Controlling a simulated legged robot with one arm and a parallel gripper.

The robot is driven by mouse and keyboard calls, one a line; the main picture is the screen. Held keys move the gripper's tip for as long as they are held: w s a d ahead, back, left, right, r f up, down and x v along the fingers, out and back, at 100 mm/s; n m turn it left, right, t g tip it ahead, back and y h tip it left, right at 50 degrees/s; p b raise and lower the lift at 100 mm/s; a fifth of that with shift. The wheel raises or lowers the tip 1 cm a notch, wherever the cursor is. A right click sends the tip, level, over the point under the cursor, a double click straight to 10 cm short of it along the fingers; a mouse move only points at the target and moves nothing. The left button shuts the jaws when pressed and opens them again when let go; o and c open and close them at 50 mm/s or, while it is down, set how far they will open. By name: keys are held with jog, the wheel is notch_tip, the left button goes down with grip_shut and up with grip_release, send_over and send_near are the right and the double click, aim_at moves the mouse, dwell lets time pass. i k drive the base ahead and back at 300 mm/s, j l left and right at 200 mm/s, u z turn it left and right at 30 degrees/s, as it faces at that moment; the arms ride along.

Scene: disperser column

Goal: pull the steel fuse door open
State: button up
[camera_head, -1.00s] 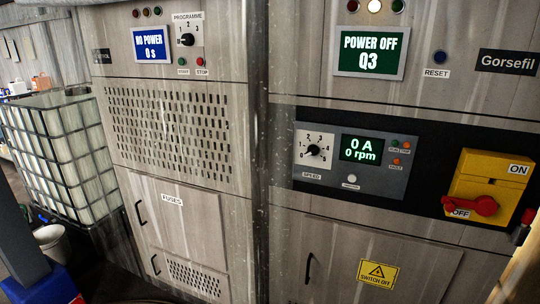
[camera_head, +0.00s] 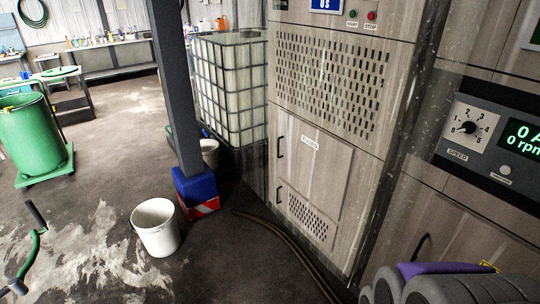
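The steel fuse door (camera_head: 316,170) is a grey panel low on the left cabinet, right of the picture's middle, with a white FUSES label. It looks shut and flush with the cabinet front. A dark upright handle (camera_head: 280,147) is on its left side. A second dark handle (camera_head: 278,195) sits lower, beside a slotted vent (camera_head: 308,215). I cannot make out my gripper in this view. Grey rounded shapes with a purple piece show at the bottom right; I cannot tell what they are.
A white bucket (camera_head: 156,228) stands on the floor left of the cabinet. A dark post with a blue and red base (camera_head: 196,190) and a caged tank (camera_head: 232,85) are beyond it. A hose (camera_head: 290,250) lies before the cabinet. A green barrel (camera_head: 30,135) stands far left.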

aim_at(318, 164)
jog(key=i+j, duration=0.15)
jog(key=i, duration=0.6)
jog(key=i+j, duration=0.2)
jog(key=i, duration=0.55)
jog(key=i+j, duration=0.15)
jog(key=i, duration=0.6)
jog(key=i+j+u, duration=0.1)
jog(key=i, duration=0.7)
jog(key=j, duration=0.1)
